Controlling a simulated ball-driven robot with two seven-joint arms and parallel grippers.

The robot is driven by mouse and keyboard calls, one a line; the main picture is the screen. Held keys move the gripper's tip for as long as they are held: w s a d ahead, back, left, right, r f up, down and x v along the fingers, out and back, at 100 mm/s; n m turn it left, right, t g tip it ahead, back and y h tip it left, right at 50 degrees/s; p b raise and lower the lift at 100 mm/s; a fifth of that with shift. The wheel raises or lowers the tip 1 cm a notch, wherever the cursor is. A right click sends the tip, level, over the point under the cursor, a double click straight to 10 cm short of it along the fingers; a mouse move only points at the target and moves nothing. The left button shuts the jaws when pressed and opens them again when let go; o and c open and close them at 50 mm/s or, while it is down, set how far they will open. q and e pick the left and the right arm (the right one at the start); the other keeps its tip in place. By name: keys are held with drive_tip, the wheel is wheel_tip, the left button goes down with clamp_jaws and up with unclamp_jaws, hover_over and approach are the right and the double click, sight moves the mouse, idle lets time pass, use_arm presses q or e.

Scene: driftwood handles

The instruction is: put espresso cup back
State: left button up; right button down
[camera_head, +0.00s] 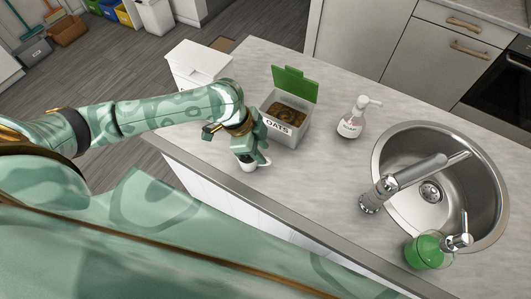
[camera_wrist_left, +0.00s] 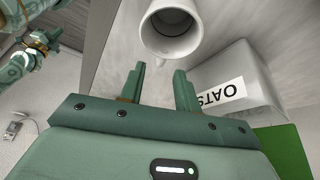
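A small white espresso cup (camera_head: 248,166) stands on the grey counter near its front edge, partly hidden by my left gripper (camera_head: 252,157) in the head view. In the left wrist view the cup (camera_wrist_left: 182,42) shows its open, empty-looking mouth, with its handle towards my fingers. My left gripper (camera_wrist_left: 160,85) is open, its two fingers apart with nothing between them, and the cup lies just beyond the fingertips.
An oats box (camera_head: 289,128) with a raised green lid (camera_head: 294,84) stands close beside the gripper. A soap bottle (camera_head: 351,122), a round sink (camera_head: 470,205), a tap (camera_head: 405,178) and a green dispenser (camera_head: 427,252) are to the right. The counter between is clear.

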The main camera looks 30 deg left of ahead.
use_arm(q)
drive_tip(key=p+v, duration=0.1)
drive_tip(key=v, duration=0.7)
idle(0.5)
idle(1.4)
